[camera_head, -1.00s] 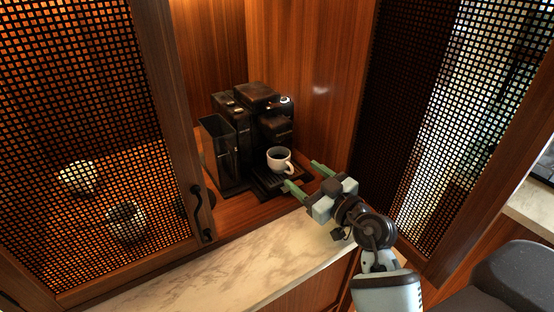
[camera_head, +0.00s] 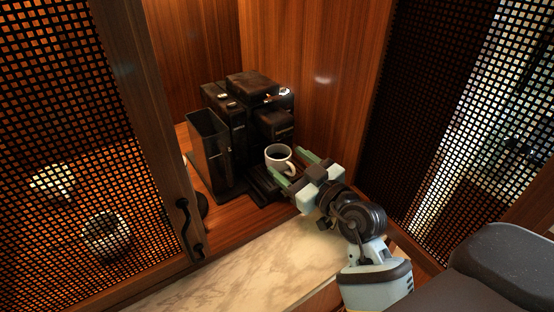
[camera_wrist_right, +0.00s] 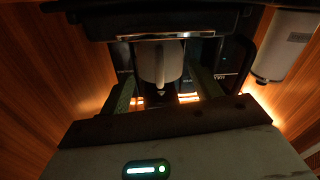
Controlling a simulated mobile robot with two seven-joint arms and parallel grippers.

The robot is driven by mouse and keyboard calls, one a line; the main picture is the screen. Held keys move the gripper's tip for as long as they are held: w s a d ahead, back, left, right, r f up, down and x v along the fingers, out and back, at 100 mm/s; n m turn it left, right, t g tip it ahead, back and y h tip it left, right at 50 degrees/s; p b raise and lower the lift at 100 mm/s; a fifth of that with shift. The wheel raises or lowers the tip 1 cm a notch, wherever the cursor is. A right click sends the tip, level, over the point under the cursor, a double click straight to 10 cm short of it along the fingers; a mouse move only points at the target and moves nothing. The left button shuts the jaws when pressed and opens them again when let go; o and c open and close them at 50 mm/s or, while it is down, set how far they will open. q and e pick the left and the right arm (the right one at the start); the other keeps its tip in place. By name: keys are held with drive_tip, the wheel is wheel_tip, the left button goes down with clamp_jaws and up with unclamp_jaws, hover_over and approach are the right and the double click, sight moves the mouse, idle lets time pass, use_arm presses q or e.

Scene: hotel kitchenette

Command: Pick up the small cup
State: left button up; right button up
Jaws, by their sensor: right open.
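The small white cup (camera_head: 279,158) stands upright on the drip tray of the black coffee machine, with its handle toward the right. My right gripper (camera_head: 292,168) is open, its two green fingers pointing at the cup, one on the near side and one on the far side of the handle. In the right wrist view the cup (camera_wrist_right: 160,64) lies ahead between the open fingers (camera_wrist_right: 162,100), under the machine's spout. I cannot tell whether the fingers touch it. My left gripper is not in view.
The coffee machine (camera_head: 232,122) stands in a wooden cabinet niche behind the cup. A mesh door (camera_head: 70,150) is open at left, another mesh panel (camera_head: 420,130) at right. The marble counter (camera_head: 240,268) in front is clear.

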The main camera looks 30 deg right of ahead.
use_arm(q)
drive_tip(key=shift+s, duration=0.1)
use_arm(e)
drive_tip(key=shift+c, duration=0.2)
drive_tip(key=c, duration=0.5)
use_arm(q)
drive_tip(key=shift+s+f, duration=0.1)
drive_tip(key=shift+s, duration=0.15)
use_arm(e)
drive_tip(key=c, duration=0.6)
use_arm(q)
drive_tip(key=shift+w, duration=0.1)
use_arm(e)
drive_tip(key=shift+r, duration=0.1)
